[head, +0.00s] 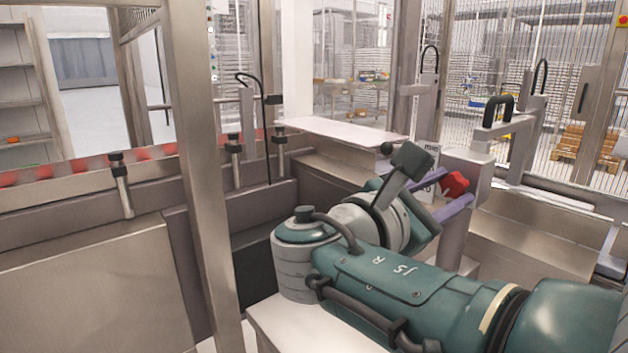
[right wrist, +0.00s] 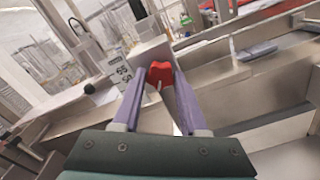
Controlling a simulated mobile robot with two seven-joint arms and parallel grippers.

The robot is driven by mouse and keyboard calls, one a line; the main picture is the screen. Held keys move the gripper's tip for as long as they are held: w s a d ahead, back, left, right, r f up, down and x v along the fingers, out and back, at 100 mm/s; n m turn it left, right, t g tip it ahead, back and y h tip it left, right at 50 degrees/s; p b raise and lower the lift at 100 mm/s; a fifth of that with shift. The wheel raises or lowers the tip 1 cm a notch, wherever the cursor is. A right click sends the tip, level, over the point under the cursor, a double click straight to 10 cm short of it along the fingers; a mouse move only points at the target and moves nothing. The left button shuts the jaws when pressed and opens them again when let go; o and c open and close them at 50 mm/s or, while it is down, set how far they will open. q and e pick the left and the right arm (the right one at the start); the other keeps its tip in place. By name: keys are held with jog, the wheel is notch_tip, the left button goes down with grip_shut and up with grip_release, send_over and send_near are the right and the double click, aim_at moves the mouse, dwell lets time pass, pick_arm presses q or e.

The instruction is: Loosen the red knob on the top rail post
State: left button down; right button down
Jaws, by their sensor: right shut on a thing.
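The red knob (head: 455,184) sits on the side of a light grey rail post (head: 482,180). My right gripper (head: 457,188) has its two purple fingers on either side of the knob and is shut on it. In the right wrist view the red knob (right wrist: 160,73) shows between the fingertips (right wrist: 160,80), in front of the grey post (right wrist: 150,50). The fingers hide the knob's sides. My left gripper is not in view.
A black handle (head: 497,110) tops a grey bracket behind the knob. A steel frame upright (head: 197,150) stands left of my arm. Steel panels surround the post.

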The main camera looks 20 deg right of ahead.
jog(key=shift+f, duration=0.15)
jog(key=shift+c, duration=2.2)
grip_release()
jog(key=b+v, duration=0.1)
jog(key=v, duration=0.9)
jog(key=shift+d, duration=0.1)
